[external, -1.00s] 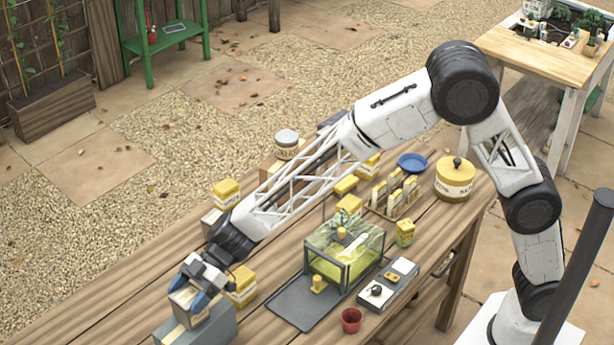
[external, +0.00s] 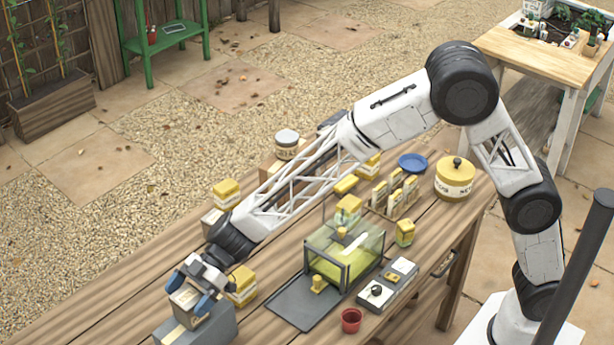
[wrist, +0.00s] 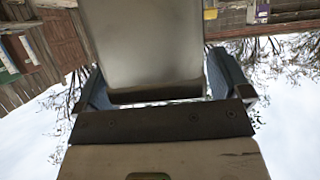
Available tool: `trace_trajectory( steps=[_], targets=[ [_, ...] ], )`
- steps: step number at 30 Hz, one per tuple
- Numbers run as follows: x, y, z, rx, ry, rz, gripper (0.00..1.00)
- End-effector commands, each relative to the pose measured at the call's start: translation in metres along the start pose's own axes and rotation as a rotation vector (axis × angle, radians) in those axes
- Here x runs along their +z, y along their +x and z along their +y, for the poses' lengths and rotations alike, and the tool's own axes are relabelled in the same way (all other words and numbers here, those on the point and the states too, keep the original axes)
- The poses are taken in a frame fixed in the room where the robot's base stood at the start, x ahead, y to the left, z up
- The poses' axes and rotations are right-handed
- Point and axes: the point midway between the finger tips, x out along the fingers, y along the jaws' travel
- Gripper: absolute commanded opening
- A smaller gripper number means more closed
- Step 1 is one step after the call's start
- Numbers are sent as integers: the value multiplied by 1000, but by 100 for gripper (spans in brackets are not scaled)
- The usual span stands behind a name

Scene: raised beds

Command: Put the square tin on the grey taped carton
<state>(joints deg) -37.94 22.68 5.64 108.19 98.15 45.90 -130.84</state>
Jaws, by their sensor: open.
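The square tin (external: 185,301), a greyish box with a pale lettered label, appears to rest on the grey taped carton (external: 216,326) at the bottom left of the external view. The carton has a yellowish tape strip. My gripper (external: 196,287) is open, with its blue-grey fingers on either side of the tin. In the wrist view the tin's plain grey side (wrist: 145,45) fills the space between the fingers of my gripper (wrist: 157,92). Whether a finger still touches the tin is hard to tell.
A yellow-topped tin (external: 241,285) stands close behind my gripper. A glass tank (external: 345,255) on a dark mat (external: 290,304) is to the right, with a red pot (external: 351,320) in front. Several yellow tins and a blue plate (external: 412,162) stand farther back.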

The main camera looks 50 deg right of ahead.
Motion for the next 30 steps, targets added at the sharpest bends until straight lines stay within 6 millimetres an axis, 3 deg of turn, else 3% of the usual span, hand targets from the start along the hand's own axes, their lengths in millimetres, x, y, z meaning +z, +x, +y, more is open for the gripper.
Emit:
trace_trajectory(
  steps=[11,30],
  targets=[
    [-2,-22,0,1,-1,0,96],
    [-2,-96,0,1,0,1,96]
  ],
)
